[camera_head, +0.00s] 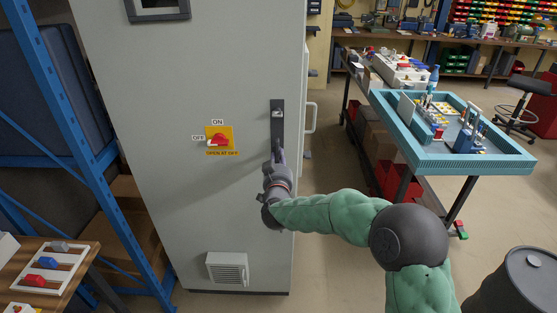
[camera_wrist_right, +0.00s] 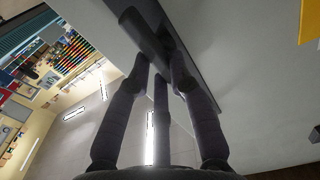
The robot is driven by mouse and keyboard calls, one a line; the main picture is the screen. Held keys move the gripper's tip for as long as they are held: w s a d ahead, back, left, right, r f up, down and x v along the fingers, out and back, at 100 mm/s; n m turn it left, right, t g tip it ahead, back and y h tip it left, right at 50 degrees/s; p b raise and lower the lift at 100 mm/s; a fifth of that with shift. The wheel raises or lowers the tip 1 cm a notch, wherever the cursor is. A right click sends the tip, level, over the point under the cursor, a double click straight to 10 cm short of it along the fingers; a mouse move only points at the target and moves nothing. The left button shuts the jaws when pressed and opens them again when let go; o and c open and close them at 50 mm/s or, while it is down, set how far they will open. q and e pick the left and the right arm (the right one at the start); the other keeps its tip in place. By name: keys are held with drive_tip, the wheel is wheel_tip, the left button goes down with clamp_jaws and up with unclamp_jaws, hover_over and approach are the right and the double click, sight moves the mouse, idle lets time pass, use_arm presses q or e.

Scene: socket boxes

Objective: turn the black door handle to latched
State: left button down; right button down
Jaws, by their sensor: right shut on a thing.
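The grey cabinet door (camera_head: 190,70) carries a black door handle (camera_head: 277,113) on a tall dark plate near its right edge. A small light lock part shows near the top of the plate. My right gripper (camera_head: 278,150) is at the lower end of the handle, shut on it. In the right wrist view the fingers of my right gripper (camera_wrist_right: 160,68) close in around the dark handle (camera_wrist_right: 134,22), beside its plate. The fingers hide part of the handle, so its exact angle is hard to tell. My left gripper is not in view.
A red rotary switch (camera_head: 217,141) on a yellow plate sits left of the handle. A vent (camera_head: 228,269) is low on the door. A blue rack (camera_head: 60,110) stands at the left, a blue-rimmed table (camera_head: 480,160) at the right, a dark drum (camera_head: 525,280) at the lower right.

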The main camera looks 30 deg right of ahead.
drive_tip(key=shift+f, duration=0.1)
drive_tip(key=c, duration=1.1)
unclamp_jaws()
drive_tip(key=v, duration=1.2)
